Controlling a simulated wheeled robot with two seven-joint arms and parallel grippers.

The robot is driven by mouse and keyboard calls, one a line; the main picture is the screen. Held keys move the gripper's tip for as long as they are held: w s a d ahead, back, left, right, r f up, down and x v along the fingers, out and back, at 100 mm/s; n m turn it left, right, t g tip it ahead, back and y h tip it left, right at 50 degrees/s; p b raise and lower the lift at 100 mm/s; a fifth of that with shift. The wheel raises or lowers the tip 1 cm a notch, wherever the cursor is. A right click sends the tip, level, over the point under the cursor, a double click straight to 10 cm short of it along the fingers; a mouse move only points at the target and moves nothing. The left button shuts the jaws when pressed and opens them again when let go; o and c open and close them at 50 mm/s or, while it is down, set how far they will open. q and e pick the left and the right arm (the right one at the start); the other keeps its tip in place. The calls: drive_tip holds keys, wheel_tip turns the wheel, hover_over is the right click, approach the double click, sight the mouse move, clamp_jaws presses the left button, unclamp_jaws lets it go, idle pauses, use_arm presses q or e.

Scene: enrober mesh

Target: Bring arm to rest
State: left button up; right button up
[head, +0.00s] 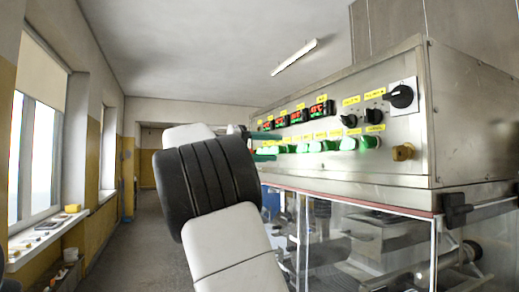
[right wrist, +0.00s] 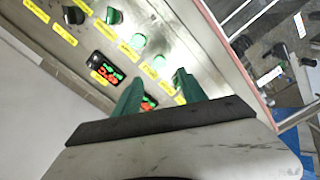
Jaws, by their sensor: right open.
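My right arm rises from the bottom centre of the head view, pale with a black ribbed joint. My right gripper (head: 264,146) is partly hidden behind that joint, and its green fingers show at the left end of the control panel (head: 390,155). In the right wrist view the gripper (right wrist: 158,90) has its two green fingers apart, with nothing seen between them but panel. The fingers are in front of the displays and green knobs; I cannot tell whether they touch. My left gripper is not in view.
The steel machine fills the right, with red displays (head: 295,116), lit green knobs (head: 369,142), a black rotary switch (head: 400,96) and clear panels below (head: 375,250). A windowsill (head: 45,238) with small items runs along the left. The corridor floor (head: 148,225) between is open.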

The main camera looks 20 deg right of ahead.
idle(0.4)
drive_tip(key=s+d+f+n+y, duration=0.1)
drive_tip(key=d+f+y, duration=0.2)
drive_tip(key=f, duration=0.5)
drive_tip(key=s+d+f+n+t+y, duration=0.1)
drive_tip(key=s+d+f+n+y, duration=0.1)
drive_tip(key=f+y, duration=0.35)
drive_tip(key=s+d+f+n+y, duration=0.1)
drive_tip(key=d+f+y, duration=0.15)
drive_tip(key=f, duration=0.75)
drive_tip(key=s+a+f+n+t+y, duration=0.1)
drive_tip(key=s+a+f+y, duration=0.3)
drive_tip(key=s+a, duration=0.6)
drive_tip(key=s+a+f+t+y, duration=0.3)
drive_tip(key=s+a+f+y, duration=0.2)
drive_tip(key=s+a, duration=0.5)
wheel_tip(320, 180, down, 2)
drive_tip(key=shift+s+a+n, duration=0.25)
drive_tip(key=shift+s+n, duration=0.15)
drive_tip(key=shift+s, duration=0.05)
